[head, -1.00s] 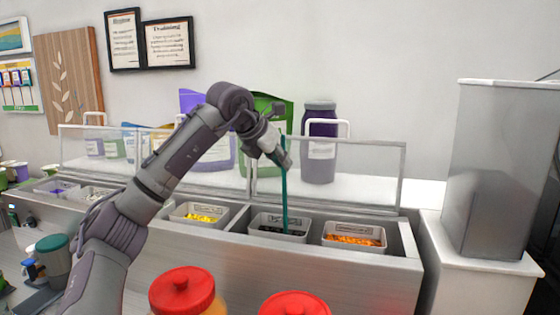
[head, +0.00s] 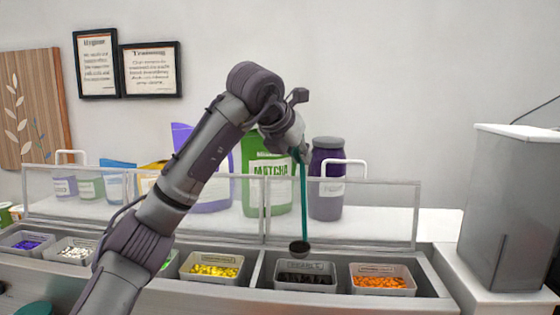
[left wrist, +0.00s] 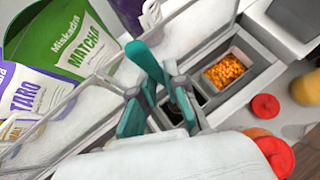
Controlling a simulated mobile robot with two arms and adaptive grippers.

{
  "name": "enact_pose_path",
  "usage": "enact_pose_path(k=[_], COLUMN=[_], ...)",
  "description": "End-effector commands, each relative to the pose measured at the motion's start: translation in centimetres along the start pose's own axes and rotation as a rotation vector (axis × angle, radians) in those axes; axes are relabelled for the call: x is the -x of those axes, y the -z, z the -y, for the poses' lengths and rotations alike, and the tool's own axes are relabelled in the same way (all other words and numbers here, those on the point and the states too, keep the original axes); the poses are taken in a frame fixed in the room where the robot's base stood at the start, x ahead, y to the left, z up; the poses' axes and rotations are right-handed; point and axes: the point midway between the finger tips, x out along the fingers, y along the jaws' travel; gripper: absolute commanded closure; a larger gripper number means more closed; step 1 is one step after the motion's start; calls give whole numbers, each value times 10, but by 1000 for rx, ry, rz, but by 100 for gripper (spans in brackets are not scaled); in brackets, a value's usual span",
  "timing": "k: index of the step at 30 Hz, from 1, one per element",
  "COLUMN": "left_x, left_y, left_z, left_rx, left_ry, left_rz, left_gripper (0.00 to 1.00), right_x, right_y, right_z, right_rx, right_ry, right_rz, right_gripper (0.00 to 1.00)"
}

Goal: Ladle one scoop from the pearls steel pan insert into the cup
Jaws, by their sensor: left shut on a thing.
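My left gripper (head: 297,150) is shut on the upper end of the teal ladle (head: 304,200). The ladle hangs nearly upright. Its small dark bowl (head: 299,247) is just above the back rim of the pearls steel pan insert (head: 305,289), which holds dark pearls. I cannot tell whether the bowl is filled. In the left wrist view the gripper (left wrist: 160,78) is around the teal handle, and the dark pan shows partly behind the fingers. I cannot make out the task's cup in either view now. My right gripper is not in view.
An orange-filled pan (head: 382,292) is right of the pearls pan, a yellow-filled pan (head: 209,281) left. A clear guard (head: 360,215) stands behind the pans, with a matcha bag (head: 267,175) and purple jar (head: 327,180) beyond. A grey box-shaped machine (head: 515,210) stands far right.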

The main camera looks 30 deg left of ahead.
Motion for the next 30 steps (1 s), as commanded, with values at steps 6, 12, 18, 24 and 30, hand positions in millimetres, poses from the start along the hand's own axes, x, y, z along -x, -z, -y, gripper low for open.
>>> enact_pose_path(k=[6, 12, 18, 24, 30], left_x=[-12, -29, -44, -48, -47], left_y=[14, 34, 51, 55, 55], left_z=[1, 0, 1, 1, 1], left_rx=[-1, 0, -2, -2, -2], left_ry=[0, -1, 1, 1, 1], left_rz=[0, 0, 1, 1, 1], left_gripper=[100, 100, 100, 100, 100], right_x=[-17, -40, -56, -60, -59], right_y=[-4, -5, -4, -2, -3], right_z=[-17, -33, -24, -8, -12], right_rx=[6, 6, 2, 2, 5], right_ry=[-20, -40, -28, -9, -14], right_rz=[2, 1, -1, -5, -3], right_gripper=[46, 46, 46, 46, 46])
